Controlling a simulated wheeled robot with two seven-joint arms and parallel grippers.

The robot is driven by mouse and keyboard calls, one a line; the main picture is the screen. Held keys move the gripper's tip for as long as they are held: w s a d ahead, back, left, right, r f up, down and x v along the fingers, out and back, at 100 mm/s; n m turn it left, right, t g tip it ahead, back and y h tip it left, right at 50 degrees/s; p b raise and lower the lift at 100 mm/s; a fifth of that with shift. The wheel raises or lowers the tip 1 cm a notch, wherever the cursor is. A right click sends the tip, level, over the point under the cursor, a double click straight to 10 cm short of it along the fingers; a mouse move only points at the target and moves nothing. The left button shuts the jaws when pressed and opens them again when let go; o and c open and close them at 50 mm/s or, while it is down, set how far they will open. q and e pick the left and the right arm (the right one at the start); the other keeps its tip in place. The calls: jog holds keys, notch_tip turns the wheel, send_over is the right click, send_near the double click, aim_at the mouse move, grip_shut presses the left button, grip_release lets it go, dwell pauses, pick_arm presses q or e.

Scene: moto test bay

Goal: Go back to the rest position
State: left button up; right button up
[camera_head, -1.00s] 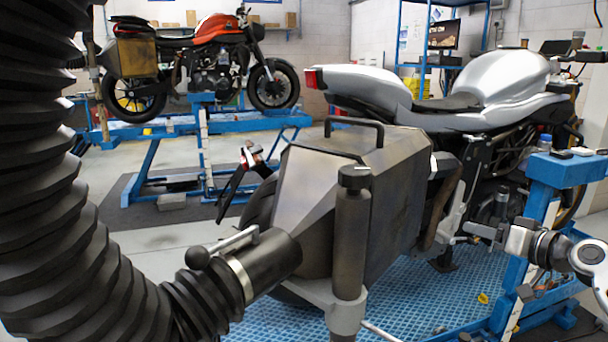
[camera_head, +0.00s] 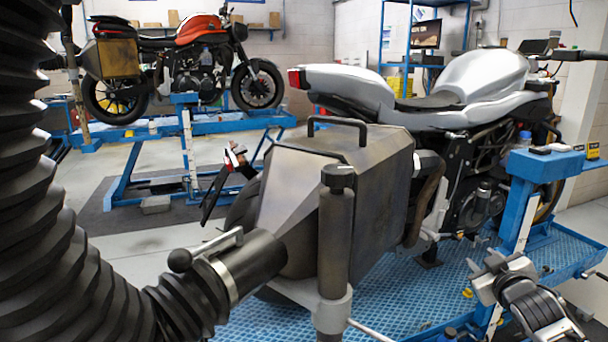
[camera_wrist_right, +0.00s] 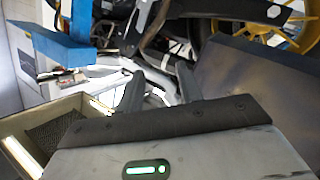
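My right gripper (camera_head: 482,276) is at the lower right of the head view, in front of the blue lift post and to the right of the grey pannier. In the right wrist view its two dark fingers (camera_wrist_right: 160,88) stand apart with nothing held between them. My left gripper is in neither view. The silver motorcycle (camera_head: 490,75) stands on the blue lift platform (camera_head: 390,295), with the metal pannier (camera_head: 370,185) at its rear. A thick black corrugated hose (camera_head: 50,230) fills the left side and ends in a clamped nozzle (camera_head: 245,270) by the pannier.
The blue post (camera_head: 545,165) carries small items (camera_head: 592,150) on top, close to my right arm. An orange motorcycle (camera_head: 200,50) stands on another blue lift at the back left. Grey floor (camera_head: 140,245) lies open between the lifts.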

jog(key=s+a+f+g+y, duration=0.2)
jog(key=s+a+f+y, duration=0.2)
jog(key=s+a+f, duration=1.1)
jog(key=s+a+f+m+g+y, duration=0.2)
jog(key=s+a, duration=1)
jog(key=s, duration=0.4)
jog(key=shift+s+a+f+g, duration=0.2)
jog(key=shift+a+g, duration=0.15)
jog(key=shift+g, duration=0.05)
dwell(0.8)
